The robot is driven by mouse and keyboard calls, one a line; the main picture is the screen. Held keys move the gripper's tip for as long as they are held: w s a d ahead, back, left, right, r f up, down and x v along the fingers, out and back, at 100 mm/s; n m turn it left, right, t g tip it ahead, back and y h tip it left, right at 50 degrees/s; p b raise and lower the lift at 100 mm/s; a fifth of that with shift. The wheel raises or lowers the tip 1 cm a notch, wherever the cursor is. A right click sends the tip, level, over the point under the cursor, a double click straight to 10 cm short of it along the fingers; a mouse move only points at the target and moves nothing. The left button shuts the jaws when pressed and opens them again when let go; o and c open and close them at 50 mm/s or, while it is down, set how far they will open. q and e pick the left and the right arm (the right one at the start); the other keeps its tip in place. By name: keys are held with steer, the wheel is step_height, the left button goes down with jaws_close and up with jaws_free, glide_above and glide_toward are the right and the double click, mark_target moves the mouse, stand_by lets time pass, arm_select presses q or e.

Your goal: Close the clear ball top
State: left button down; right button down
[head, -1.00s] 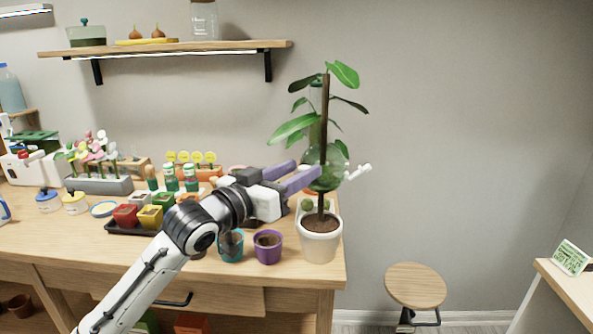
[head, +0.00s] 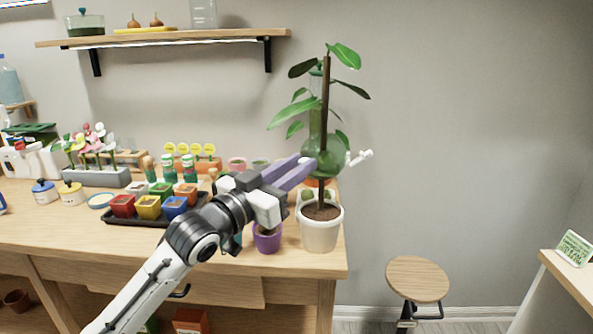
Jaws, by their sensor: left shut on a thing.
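A clear greenish ball top (head: 313,155) shows behind the stem and leaves of the potted plant, at the right end of the table. Its outline is partly covered by the plant. My left gripper (head: 312,165) reaches in from the left, its purple fingers at the ball's left edge. It is shut on what appears to be the ball top's edge; the exact contact is small and hard to see. Below the ball, a pale base with green bits (head: 313,192) is partly hidden by the plant. My right gripper is not in view.
The white plant pot (head: 320,232) stands in front of the ball, with a purple pot (head: 267,240) to its left. A black tray (head: 150,219) of coloured pots lies left of my arm. A white branching piece (head: 360,157) sticks out right. A stool (head: 417,279) stands right.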

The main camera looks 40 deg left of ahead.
arm_select(q)
steer(key=c, duration=1.5)
jaws_free()
steer(key=shift+s+a+f+b, duration=0.15)
steer(key=shift+s+f+b, duration=0.1)
steer(key=shift+s, duration=1.45)
steer(key=shift+s+a+f+b, duration=0.1)
steer(key=shift+s+f+b, duration=0.15)
steer(key=shift+s, duration=1.45)
steer(key=shift+s+a+f+b, duration=0.15)
steer(key=shift+s+f+b, duration=0.1)
steer(key=shift+s, duration=1.45)
